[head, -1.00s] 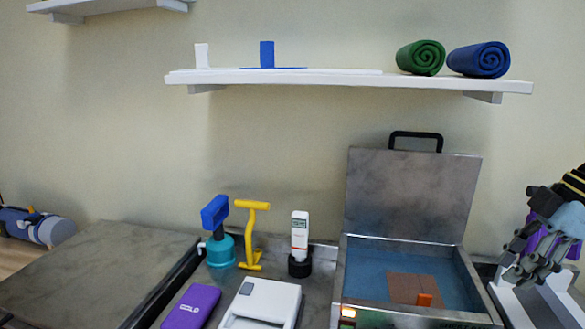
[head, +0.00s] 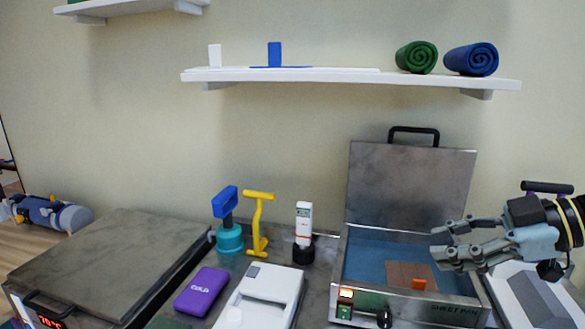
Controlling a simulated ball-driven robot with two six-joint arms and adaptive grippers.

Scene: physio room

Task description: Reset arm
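My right gripper (head: 438,247) comes in from the right edge. Its grey fingers point left and are spread apart, with nothing between them. It is in front of the right side of the open metal sheet pan box (head: 410,302), whose lid (head: 412,185) stands upright behind. I cannot tell how high above the box the fingers are. My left gripper is out of view.
A shelf (head: 350,77) holds green (head: 416,57) and blue (head: 471,59) rolls.

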